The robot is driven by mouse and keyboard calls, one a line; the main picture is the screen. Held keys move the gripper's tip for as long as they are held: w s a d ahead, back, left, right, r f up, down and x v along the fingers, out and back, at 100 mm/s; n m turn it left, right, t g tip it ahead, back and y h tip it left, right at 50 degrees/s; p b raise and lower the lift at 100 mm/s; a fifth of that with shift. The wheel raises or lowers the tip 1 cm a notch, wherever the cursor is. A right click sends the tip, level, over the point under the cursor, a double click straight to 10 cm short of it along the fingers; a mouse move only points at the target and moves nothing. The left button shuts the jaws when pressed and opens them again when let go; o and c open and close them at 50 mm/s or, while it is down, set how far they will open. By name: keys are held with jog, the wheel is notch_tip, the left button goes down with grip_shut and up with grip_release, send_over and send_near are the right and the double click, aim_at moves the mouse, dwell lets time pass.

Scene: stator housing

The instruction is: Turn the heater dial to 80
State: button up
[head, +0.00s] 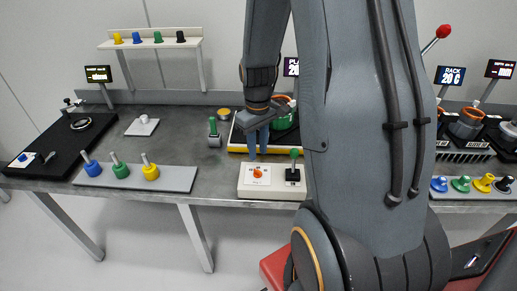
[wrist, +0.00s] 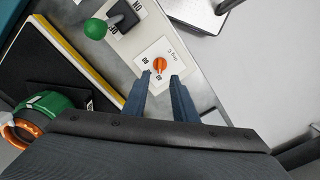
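The orange heater dial (head: 258,174) sits on a white scale plate on the left part of a pale control box (head: 270,193). In the wrist view the dial (wrist: 159,65) shows just beyond the fingertips, with small numbers around it. Which number it points to is too small to tell surely. My gripper (head: 257,158) points down over the box. Its blue fingers are apart and empty, with the tips (wrist: 160,75) towards either side of the dial. I cannot tell whether they touch it.
A green-knobbed lever (head: 294,165) with an ON/OFF plate stands on the same box, close to the dial. Behind is a yellow-edged heater plate (head: 237,148) with a green and orange part (head: 284,115). A rack with blue, green and yellow handled tools (head: 180,181) lies left.

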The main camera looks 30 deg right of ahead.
aim_at(258, 170)
jog(key=shift+w+f+b, duration=0.1)
jog(key=shift+f+b, duration=3.3)
jog(key=shift+f, duration=0.45)
jog(key=shift+r, duration=0.1)
jog(key=shift+f, duration=0.2)
jog(key=shift+c, duration=0.2)
